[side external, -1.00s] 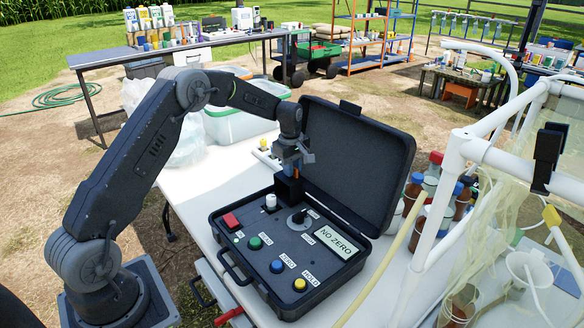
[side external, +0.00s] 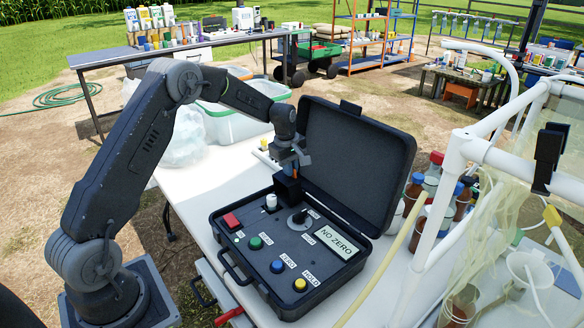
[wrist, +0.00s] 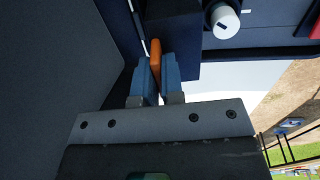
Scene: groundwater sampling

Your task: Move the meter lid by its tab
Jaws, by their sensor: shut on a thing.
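The meter is a black case (side external: 262,262) standing open on the white table. Its large hinged lid (side external: 356,150) stands upright at the back, leaning away from the panel. A small dark block (side external: 288,190) sits at the panel's back left corner. My gripper (side external: 291,171) is just above this block, beside the large lid's left edge. In the wrist view my gripper's blue fingertips (wrist: 157,78) are shut on an orange tab (wrist: 155,55), which lies against the dark block (wrist: 195,50). The fingers hide part of the tab, and I cannot tell how it joins the block.
The panel has a white knob (side external: 271,202), a black dial (side external: 298,217), coloured buttons and a display (side external: 340,243) reading "NO ZERO". A white pipe frame (side external: 440,200) and several bottles stand to the right.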

